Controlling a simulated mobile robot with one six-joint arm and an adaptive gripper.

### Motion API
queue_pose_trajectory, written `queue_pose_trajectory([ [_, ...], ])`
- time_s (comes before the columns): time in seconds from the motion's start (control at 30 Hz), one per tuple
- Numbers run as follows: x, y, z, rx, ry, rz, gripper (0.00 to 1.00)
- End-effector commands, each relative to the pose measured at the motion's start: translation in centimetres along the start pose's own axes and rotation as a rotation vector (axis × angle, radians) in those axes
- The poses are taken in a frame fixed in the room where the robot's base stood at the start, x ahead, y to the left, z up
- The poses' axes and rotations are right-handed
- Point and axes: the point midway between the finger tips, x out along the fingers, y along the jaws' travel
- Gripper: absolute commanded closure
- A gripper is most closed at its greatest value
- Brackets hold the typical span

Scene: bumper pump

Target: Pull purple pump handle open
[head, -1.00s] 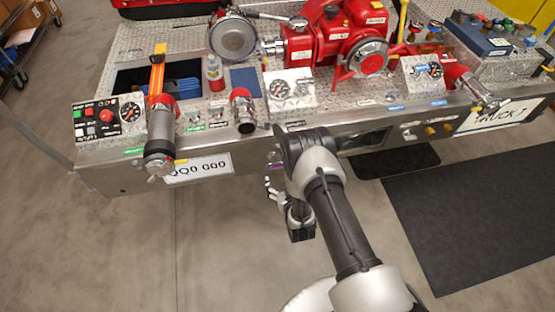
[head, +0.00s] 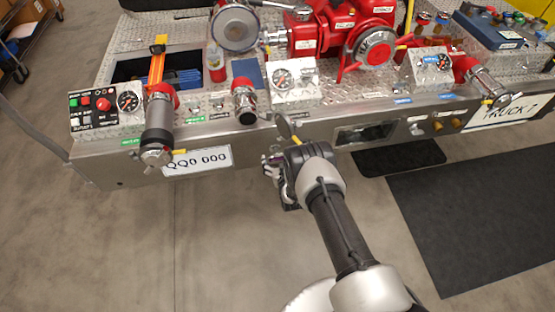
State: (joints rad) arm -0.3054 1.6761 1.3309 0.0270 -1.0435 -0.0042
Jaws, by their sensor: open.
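The pump panel (head: 330,128) is the long metal front edge of the truck bumper. My gripper (head: 270,168) is close to the front face of this panel, right of the plate reading QQ0 000 (head: 197,161). Its fingers are apart, and I cannot tell whether they touch anything. The purple pump handle cannot be made out now; the gripper and wrist cover the part of the panel where a small purple mark showed earlier.
A capped pipe (head: 158,125) juts out at the left, and a short outlet (head: 243,103) sits above the gripper. A gauge box (head: 295,80) and red pump (head: 350,35) stand behind. The floor in front is clear, with a black mat (head: 470,215) at right.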

Motion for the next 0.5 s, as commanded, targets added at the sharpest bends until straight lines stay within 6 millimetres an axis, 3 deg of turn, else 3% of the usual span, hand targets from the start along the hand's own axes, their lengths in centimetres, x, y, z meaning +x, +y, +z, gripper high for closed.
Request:
queue_pose_trajectory([
  [0.2,2.4,0.0,0.1,0.0,0.001,0.0,0.13],
  [0.5,2.7,0.0,0.0,0.0,0.0,0.0,0.13],
])
